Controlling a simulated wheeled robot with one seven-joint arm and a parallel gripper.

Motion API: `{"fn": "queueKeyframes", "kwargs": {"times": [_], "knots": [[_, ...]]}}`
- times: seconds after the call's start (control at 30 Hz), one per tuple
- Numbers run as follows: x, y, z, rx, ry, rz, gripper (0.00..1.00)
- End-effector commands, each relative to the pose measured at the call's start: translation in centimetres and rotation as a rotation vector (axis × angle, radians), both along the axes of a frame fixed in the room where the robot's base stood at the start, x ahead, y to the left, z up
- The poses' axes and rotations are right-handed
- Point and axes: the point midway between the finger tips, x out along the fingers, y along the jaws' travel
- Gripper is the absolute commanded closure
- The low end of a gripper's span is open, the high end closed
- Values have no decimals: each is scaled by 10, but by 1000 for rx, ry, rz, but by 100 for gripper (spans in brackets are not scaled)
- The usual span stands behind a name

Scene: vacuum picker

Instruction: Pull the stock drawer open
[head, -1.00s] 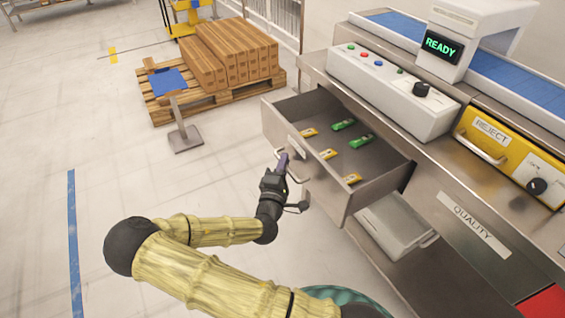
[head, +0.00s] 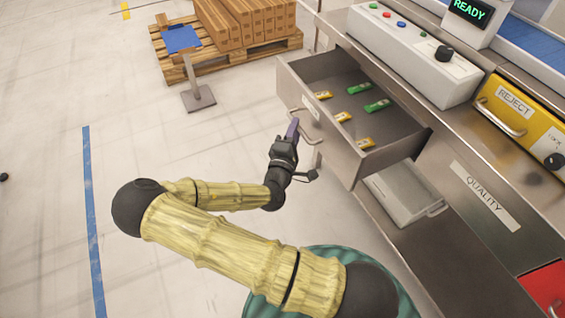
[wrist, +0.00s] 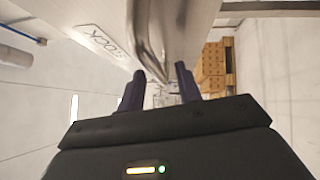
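The stock drawer (head: 350,160) stands well out from the steel counter in the head view, with small yellow and green packets inside. Its bar handle (head: 308,132) is on the front face. My gripper (head: 293,128) is right at the handle, its purple fingers overlapping the bar in this view. In the wrist view the two fingers of my gripper (wrist: 160,75) are apart, and the metal handle (wrist: 152,30) lies ahead, its lower end in line with the gap. I see no firm grip on it. The drawer front with its label (wrist: 105,40) shows at upper left.
A grey lidded bin (head: 400,195) sits below the drawer. The yellow reject drawer (head: 510,110) is shut at the right. A pallet of cartons (head: 240,50) and a post with a blue top (head: 198,95) stand behind.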

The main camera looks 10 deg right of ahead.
Motion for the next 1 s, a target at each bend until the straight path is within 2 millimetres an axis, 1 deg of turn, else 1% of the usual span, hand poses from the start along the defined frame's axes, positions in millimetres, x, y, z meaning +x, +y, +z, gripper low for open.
{"fn": "queueKeyframes", "kwargs": {"times": [0.03, 0.5, 0.7, 0.83, 1.0], "knots": [[-8, 5, -1, -1, 2, 2, 66], [-87, 54, -14, 0, 3, 3, 66], [-117, 71, -20, 0, 4, 0, 66], [-127, 77, -21, 0, 3, -2, 66], [-129, 78, -22, -1, 3, -4, 66]]}}
